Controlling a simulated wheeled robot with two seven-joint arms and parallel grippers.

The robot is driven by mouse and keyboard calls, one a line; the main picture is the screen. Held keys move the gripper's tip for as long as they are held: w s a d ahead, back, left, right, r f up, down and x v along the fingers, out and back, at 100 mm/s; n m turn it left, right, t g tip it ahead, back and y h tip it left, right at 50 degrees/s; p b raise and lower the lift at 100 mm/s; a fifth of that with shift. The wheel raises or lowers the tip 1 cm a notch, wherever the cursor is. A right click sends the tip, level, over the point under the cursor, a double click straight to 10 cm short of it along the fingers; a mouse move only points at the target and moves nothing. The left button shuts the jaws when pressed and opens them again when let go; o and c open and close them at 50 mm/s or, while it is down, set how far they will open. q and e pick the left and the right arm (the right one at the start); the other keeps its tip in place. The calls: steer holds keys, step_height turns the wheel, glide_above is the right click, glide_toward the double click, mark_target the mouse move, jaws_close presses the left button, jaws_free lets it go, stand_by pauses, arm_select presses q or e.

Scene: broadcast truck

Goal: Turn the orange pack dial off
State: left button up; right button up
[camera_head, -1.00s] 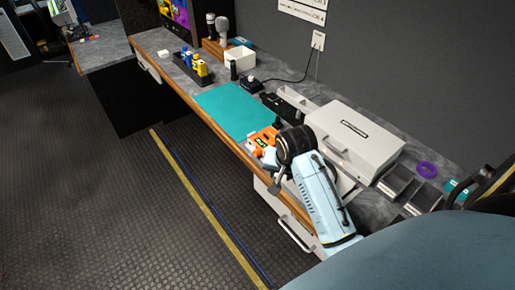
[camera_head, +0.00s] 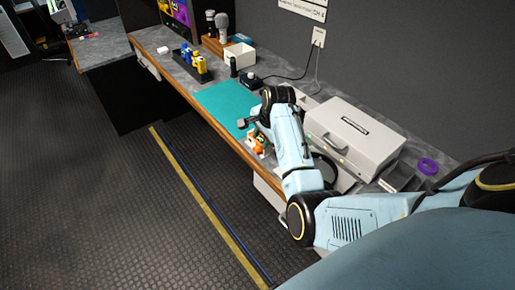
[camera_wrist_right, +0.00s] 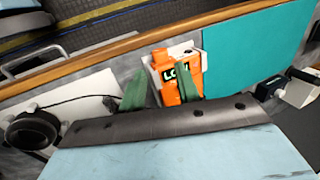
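The orange pack (camera_head: 257,144) lies on the worktop beside the teal mat, partly hidden by my right arm in the head view. In the right wrist view the orange pack (camera_wrist_right: 174,74) shows a dark label with pale letters and sits against a whitish piece. I cannot make out its dial or the dial's setting. My right gripper (camera_wrist_right: 161,88) is open, its two green fingers apart. One finger overlaps the pack in the picture and the other is to its left. I cannot tell whether either touches it. My left gripper is not in view.
The teal mat (camera_head: 222,105) is clear beyond the pack. A grey case (camera_head: 352,136) stands close to my right arm. A black device (camera_head: 249,82) with a cable, a white box (camera_head: 239,57) and yellow and blue bottles (camera_head: 192,61) are farther along the counter.

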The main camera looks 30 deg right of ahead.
mark_target(257, 148)
steer(key=b+x, duration=0.1)
steer(key=x, duration=0.5)
steer(key=shift+f, duration=0.1)
steer(key=shift+c, duration=0.4)
steer(key=c, duration=0.6)
steer(key=shift+w, duration=0.1)
